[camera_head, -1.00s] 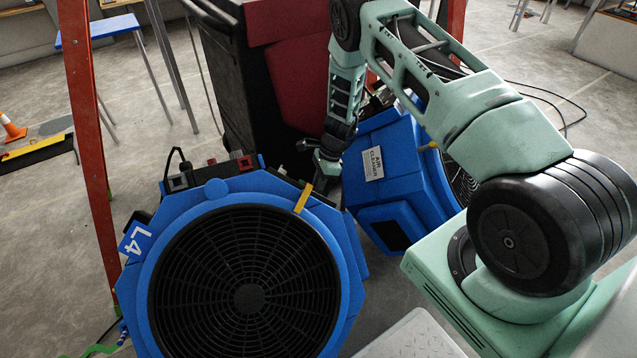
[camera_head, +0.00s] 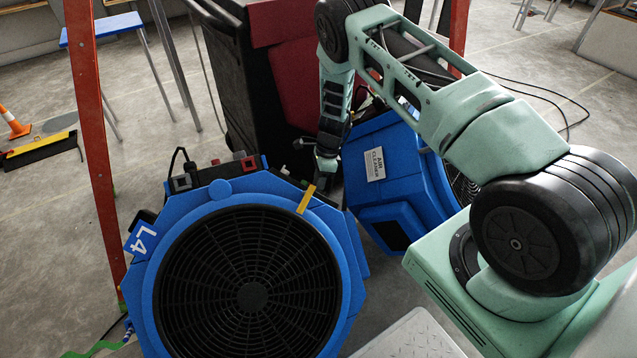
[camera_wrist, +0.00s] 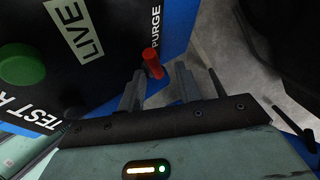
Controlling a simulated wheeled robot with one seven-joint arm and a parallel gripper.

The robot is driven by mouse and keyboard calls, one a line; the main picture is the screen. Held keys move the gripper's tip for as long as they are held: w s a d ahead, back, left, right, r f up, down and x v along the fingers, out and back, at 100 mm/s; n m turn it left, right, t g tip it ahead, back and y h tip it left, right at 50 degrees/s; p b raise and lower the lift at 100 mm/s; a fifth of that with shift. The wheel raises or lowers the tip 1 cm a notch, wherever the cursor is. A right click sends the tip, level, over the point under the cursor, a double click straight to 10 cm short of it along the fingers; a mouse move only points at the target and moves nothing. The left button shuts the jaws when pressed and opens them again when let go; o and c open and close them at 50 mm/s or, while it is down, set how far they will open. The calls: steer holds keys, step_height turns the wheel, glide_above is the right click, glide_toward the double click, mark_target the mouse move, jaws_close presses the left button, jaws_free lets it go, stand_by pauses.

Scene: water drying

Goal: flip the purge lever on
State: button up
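The red purge lever (camera_wrist: 152,62) stands out from a dark and blue panel beside the white word PURGE in the wrist view. My gripper (camera_wrist: 158,82) is open, one finger to each side of the lever's near end. I cannot tell whether either finger touches it. In the head view my gripper (camera_head: 327,167) is low between the blue L4 fan unit (camera_head: 200,203) and the blue air cleaner (camera_head: 385,165). The lever cannot be made out in the head view.
A green button (camera_wrist: 22,64) and a LIVE label (camera_wrist: 75,28) are on the same panel. A yellow tab (camera_head: 306,199) sits on the fan's rim. A dark red-and-black cabinet (camera_head: 285,85) stands behind. A red post (camera_head: 93,140) rises at left.

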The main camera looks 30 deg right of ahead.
steer(key=p+v, duration=0.3)
steer(key=v, duration=1.4)
steer(key=shift+d, duration=0.15)
steer(key=shift+w+r, duration=0.1)
steer(key=shift+r, duration=0.05)
steer(key=s+a+r+n, duration=0.6)
steer(key=a+r+n, duration=0.15)
steer(key=a, duration=0.35)
steer(key=s+a+r+n, duration=0.55)
steer(key=a+r, duration=0.35)
steer(key=a, duration=0.2)
steer(key=s+a+r+n+t+h, duration=0.1)
steer(key=s+a+r+n, duration=0.25)
steer(key=s+n, duration=0.7)
steer(key=s+a+r+n+h, duration=0.2)
steer(key=s+r+n, duration=0.35)
steer(key=s, duration=0.75)
step_height(320, 180, up, 18)
steer(key=n+p, duration=0.1)
steer(key=p, duration=1.8)
steer(key=shift+w+a+p, duration=0.15)
steer(key=shift+a+p, duration=0.05)
steer(key=shift+p, duration=0.15)
